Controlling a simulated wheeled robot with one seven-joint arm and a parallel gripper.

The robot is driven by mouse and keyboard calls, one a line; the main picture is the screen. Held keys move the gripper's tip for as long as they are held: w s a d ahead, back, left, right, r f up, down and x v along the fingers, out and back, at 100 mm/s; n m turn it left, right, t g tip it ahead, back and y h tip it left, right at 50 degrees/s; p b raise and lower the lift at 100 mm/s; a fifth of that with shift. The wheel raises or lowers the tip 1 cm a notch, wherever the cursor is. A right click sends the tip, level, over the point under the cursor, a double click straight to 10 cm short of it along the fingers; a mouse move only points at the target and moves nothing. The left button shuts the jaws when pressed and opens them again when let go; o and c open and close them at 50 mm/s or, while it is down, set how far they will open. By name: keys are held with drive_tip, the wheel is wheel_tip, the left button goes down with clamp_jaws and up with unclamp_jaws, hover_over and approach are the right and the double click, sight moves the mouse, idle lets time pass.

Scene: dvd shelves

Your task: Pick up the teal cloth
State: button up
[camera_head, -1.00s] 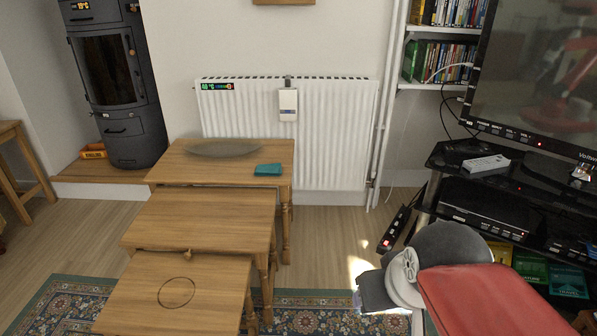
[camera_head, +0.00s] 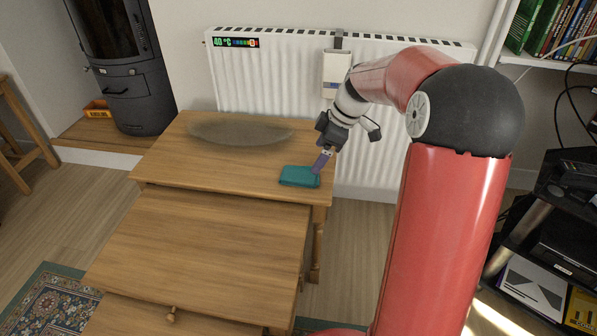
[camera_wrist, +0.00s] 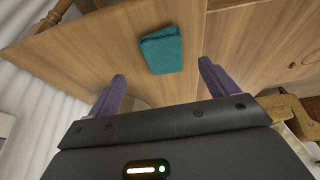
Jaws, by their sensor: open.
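The teal cloth (camera_head: 299,176) is a small folded pad lying flat near the right edge of the top wooden table (camera_head: 220,168). In the wrist view the cloth (camera_wrist: 162,50) lies on the wood ahead of my fingers, roughly between their lines.
A shallow grey dish (camera_head: 240,131) sits at the back of the same table. A white radiator (camera_head: 270,85) stands close behind it. A lower nesting table (camera_head: 200,235) extends in front. A black TV stand (camera_head: 560,190) is at the right.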

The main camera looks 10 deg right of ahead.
sight(308, 172)
drive_tip(key=x, duration=0.7)
drive_tip(key=shift+s+f, duration=0.1)
drive_tip(key=shift+s, duration=0.15)
drive_tip(key=c, duration=1)
